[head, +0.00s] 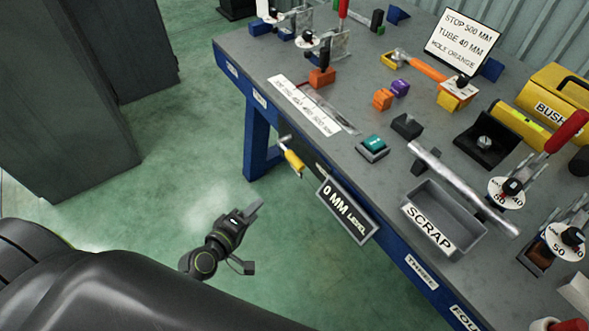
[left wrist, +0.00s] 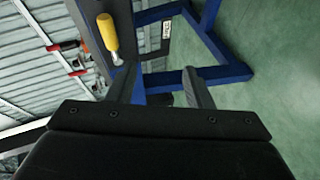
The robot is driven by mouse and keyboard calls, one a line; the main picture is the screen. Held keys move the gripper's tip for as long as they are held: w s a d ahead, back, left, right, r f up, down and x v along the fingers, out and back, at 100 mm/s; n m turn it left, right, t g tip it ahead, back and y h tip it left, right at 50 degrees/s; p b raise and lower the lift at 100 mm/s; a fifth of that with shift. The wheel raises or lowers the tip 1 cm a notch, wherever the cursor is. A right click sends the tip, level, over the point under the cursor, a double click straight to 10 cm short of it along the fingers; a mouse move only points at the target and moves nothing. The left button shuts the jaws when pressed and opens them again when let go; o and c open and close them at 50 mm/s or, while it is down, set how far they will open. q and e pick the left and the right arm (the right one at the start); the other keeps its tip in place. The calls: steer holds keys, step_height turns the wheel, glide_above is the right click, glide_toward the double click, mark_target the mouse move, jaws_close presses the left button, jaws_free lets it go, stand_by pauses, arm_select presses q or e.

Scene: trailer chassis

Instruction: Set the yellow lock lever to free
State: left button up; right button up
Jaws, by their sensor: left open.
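The yellow lock lever (head: 293,160) hangs at the front edge of the workbench, on a metal pivot just left of the level sign. It also shows in the left wrist view as a yellow handle (left wrist: 108,34), up and left of my fingers. My left gripper (head: 253,237) is open and empty, over the floor in front of the bench, below and left of the lever and apart from it. Its two fingers (left wrist: 160,84) show spread in the left wrist view. My right gripper is in neither view.
A dark "0 MM LEVEL" sign (head: 347,208) is mounted on the bench front beside the lever. A grey scrap tray (head: 463,213), a teal button (head: 373,144) and a ruler strip (head: 303,105) sit on the benchtop (head: 290,58). The green floor (head: 200,165) around my left gripper is clear.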

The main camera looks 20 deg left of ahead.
mark_target(295, 160)
arm_select(q)
step_height(295, 160, up, 6)
steer(key=w+d+n+t+h, duration=0.1)
steer(key=w+t, duration=0.1)
steer(key=x, duration=1.4)
steer(key=shift+w+d+p, duration=0.15)
steer(key=shift+d+p, duration=0.15)
steer(key=shift+p, duration=0.1)
steer(key=shift+x, duration=0.85)
steer(key=shift+f, duration=0.1)
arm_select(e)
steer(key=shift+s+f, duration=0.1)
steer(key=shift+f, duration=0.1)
arm_select(q)
jaws_close()
